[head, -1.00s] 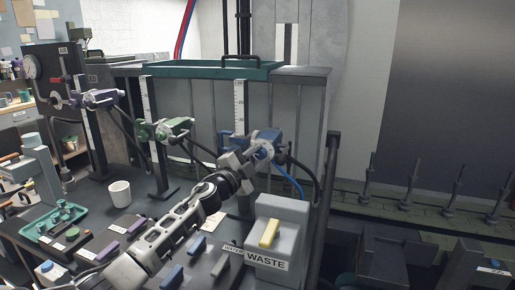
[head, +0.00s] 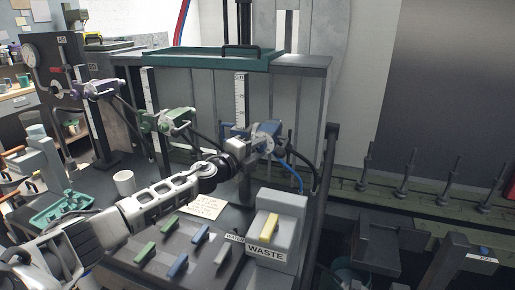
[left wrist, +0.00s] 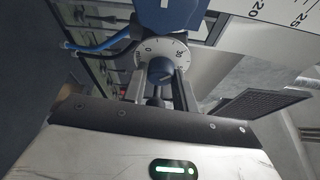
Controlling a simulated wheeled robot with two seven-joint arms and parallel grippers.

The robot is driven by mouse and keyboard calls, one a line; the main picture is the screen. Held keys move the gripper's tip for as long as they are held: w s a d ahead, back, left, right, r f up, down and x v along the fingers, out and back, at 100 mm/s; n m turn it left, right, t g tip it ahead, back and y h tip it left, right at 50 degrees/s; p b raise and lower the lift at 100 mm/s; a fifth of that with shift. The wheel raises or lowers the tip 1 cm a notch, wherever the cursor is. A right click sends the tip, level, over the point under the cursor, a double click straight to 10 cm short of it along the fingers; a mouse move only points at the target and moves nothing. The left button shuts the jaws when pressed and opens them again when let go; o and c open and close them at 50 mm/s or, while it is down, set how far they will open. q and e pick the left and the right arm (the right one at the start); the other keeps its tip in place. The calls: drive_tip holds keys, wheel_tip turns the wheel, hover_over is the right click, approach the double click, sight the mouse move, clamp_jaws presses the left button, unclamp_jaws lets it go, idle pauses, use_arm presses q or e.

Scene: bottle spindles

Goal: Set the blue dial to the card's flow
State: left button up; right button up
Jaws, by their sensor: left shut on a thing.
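The blue dosing unit (head: 268,132) stands on its post beside a white ruler scale, with a pale round dial (head: 262,143) on its front. My left gripper (head: 244,148) is at this dial. In the left wrist view, the blue dial knob (left wrist: 160,71) sits between my two fingers, which are shut on it. A numbered white ring (left wrist: 148,50) surrounds the knob; a 0 shows at its upper left and a number near 30 at its right. My right gripper is not in view.
Green (head: 174,121) and purple (head: 100,90) units stand to the left. A white cup (head: 124,182) and a green tray (head: 62,208) are on the bench. A blue tube hangs right of the dial.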

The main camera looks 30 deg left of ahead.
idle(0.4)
use_arm(q)
drive_tip(key=o, duration=1)
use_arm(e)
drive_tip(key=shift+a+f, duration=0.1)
use_arm(q)
drive_tip(key=shift+s, duration=0.1)
drive_tip(key=shift+s+a+f, duration=0.1)
drive_tip(key=shift+s, duration=0.15)
drive_tip(key=shift+s+a+r+b, duration=0.1)
drive_tip(key=shift+s+a+b, duration=0.35)
drive_tip(key=shift+s, duration=2.05)
drive_tip(key=shift+s+a+r+b, duration=0.15)
drive_tip(key=shift+s+b, duration=0.5)
drive_tip(key=shift+s, duration=1.9)
drive_tip(key=shift+s+a+f+b, duration=0.1)
drive_tip(key=shift+s+a+b, duration=0.35)
drive_tip(key=shift+s, duration=2.05)
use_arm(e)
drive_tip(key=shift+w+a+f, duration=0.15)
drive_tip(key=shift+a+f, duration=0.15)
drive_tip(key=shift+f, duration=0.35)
use_arm(q)
drive_tip(key=shift+d, duration=0.1)
drive_tip(key=shift+s, duration=0.1)
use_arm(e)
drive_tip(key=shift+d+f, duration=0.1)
